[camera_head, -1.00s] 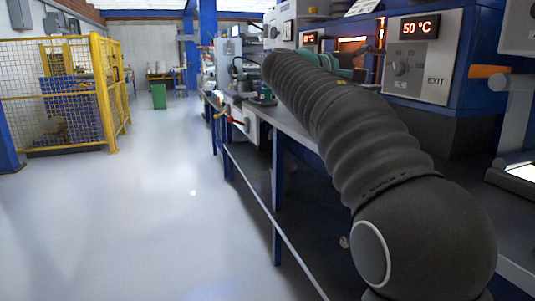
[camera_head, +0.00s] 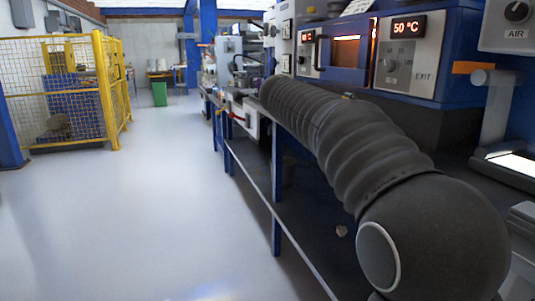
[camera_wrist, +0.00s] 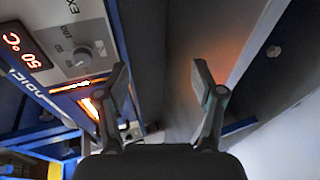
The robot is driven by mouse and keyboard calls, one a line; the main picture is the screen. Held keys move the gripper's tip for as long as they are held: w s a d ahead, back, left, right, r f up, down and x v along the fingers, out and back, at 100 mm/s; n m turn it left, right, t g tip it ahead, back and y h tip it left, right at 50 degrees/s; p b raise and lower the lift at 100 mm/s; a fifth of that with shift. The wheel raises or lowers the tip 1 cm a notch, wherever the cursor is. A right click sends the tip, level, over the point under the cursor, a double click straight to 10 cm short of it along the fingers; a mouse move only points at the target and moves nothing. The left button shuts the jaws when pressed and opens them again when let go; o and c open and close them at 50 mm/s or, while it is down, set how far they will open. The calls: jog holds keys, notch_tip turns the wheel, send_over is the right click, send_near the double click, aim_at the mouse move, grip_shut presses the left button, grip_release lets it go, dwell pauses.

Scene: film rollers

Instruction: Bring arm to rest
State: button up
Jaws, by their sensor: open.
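My arm (camera_head: 350,145), in a ribbed black sleeve, reaches from the lower right up and away along the bench in the head view. My gripper does not show in the head view. In the wrist view my gripper (camera_wrist: 161,78) is open, its two fingers wide apart, with nothing between them. A grey control panel (camera_wrist: 75,35) with a red 50 °C display lies to the left of the fingers, and an orange glow shows behind the left finger.
A blue oven with a glowing window (camera_head: 346,51) and a 50 °C panel (camera_head: 405,60) stands along the right, behind my arm. The bench (camera_head: 262,180) runs into the distance. A yellow cage (camera_head: 103,90) stands left. The grey floor (camera_head: 140,220) is clear.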

jog(key=s+a+f+g+y, duration=0.1)
jog(key=s+a+f+y, duration=0.1)
jog(key=s+f+y, duration=0.5)
jog(key=s+a+f+g, duration=0.1)
jog(key=s+f, duration=0.5)
jog(key=f, duration=0.4)
jog(key=s+f+m+y+p, duration=0.1)
jog(key=s+f+m+y, duration=0.1)
jog(key=s, duration=1)
jog(key=s+a+f+m+y+p, duration=0.1)
jog(key=s+f+m+y, duration=0.2)
jog(key=s, duration=0.9)
jog(key=shift+a+f+m+y, duration=0.3)
jog(key=shift+f+m, duration=0.2)
jog(key=shift+f, duration=1.2)
